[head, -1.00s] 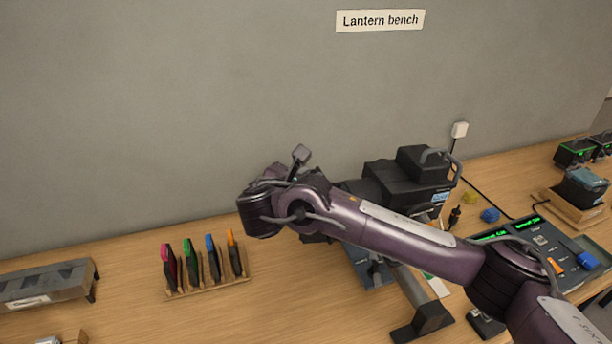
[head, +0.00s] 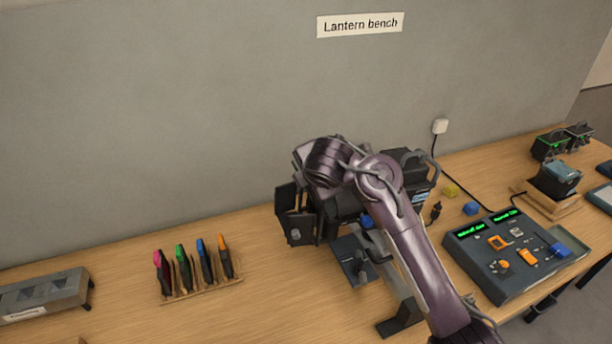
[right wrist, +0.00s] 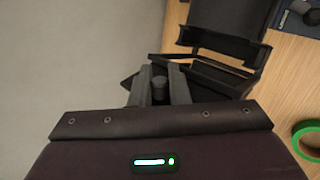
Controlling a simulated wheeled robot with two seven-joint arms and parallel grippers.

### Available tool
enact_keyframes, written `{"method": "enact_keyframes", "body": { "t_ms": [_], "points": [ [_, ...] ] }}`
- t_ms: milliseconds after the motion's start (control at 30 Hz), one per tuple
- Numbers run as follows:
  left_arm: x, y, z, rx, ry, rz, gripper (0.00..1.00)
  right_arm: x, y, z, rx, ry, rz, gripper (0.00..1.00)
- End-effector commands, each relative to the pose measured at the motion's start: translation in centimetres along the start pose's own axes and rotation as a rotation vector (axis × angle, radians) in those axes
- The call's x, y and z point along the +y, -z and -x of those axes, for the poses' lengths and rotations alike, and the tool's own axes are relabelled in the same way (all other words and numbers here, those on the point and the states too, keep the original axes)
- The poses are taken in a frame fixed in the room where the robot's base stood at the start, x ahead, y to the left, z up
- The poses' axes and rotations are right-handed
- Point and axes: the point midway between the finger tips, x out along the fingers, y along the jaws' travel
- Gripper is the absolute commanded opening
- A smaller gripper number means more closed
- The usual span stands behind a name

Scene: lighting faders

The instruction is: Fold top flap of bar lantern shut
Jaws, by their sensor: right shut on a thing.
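The bar lantern (head: 418,168) is a black housing on the bench in the head view, with its front partly hidden behind my right arm. A black side flap (head: 297,222) with a grey knob stands out at its left. In the right wrist view, the black flaps and frame of the lantern (right wrist: 215,62) lie beyond my fingers. My right gripper (right wrist: 160,84) is shut on a dark knob (right wrist: 159,89), which appears to belong to the top flap. In the head view the fingertips and top flap are hidden by my wrist. My left gripper is not in view.
A rack of coloured gel frames (head: 200,290) stands to the left, and a grey case (head: 45,295) beyond it. A fader console (head: 515,262) is at the right. A green tape ring (right wrist: 308,140) shows in the right wrist view. Bench between rack and lantern is clear.

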Motion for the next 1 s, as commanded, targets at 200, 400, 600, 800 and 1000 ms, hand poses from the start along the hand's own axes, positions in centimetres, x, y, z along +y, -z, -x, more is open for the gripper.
{"method": "enact_keyframes", "body": {
  "t_ms": [200,400,600,800,1000],
  "points": [
    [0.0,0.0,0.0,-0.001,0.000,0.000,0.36,-0.1,-0.5,-0.2,0.108,-0.010,-0.108,0.00],
    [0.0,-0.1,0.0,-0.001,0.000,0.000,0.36,-0.3,-0.9,-0.3,0.166,-0.017,-0.166,0.00],
    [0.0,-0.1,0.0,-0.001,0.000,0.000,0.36,-0.4,-1.1,-0.3,0.192,-0.019,-0.193,0.00],
    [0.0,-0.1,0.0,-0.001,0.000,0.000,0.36,-0.4,-1.1,-0.3,0.198,-0.019,-0.198,0.00],
    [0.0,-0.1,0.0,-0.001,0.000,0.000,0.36,-0.4,-1.1,-0.3,0.197,-0.019,-0.197,0.00]
  ]
}}
